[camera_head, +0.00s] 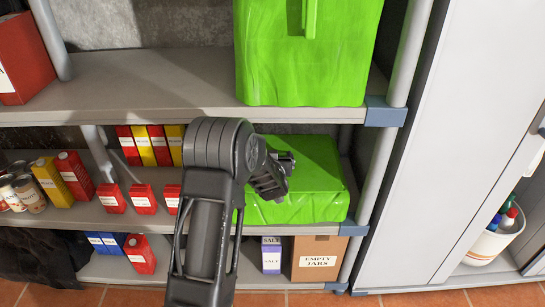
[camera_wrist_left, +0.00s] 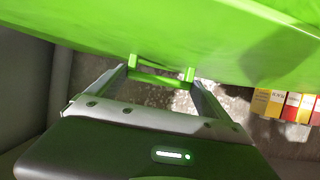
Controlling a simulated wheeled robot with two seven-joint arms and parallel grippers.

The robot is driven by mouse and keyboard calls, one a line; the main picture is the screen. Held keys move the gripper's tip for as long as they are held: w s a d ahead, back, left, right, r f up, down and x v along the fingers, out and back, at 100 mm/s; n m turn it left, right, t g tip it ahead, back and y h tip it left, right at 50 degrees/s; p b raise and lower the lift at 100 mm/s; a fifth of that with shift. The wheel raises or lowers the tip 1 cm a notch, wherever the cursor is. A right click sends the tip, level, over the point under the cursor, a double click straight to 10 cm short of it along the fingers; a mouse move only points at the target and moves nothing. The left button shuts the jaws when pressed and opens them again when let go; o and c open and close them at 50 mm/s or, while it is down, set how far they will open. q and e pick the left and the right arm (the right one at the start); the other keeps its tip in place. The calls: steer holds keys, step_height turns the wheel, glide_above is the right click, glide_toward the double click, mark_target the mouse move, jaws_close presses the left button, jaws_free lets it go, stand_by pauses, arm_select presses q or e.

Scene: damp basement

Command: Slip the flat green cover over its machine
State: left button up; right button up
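The flat green cover (camera_head: 320,170) sits on the middle shelf at its right end, draped down to the board. No machine is visible; anything under the cover is hidden. My left gripper (camera_head: 277,177) is at the cover's left part, in front of it. The cover (camera_wrist_left: 220,30) fills the top of the left wrist view. There a green handle-like bar (camera_wrist_left: 160,77) spans the space between my left gripper's fingertips (camera_wrist_left: 160,72). The fingers are apart at its two ends; whether they press on it is unclear. My right gripper is not in view.
A tall green cover (camera_head: 308,65) stands on the upper shelf (camera_head: 160,85), directly above. Red and yellow boxes (camera_head: 150,146) and cans stand left on the middle shelf. A cardboard box (camera_head: 318,258) is below. A shelf post (camera_head: 375,180) and grey cabinet (camera_head: 460,130) bound the right side.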

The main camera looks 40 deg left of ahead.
arm_select(q)
steer(key=shift+o, duration=0.8)
steer(key=p+v, duration=0.1)
steer(key=v, duration=0.7)
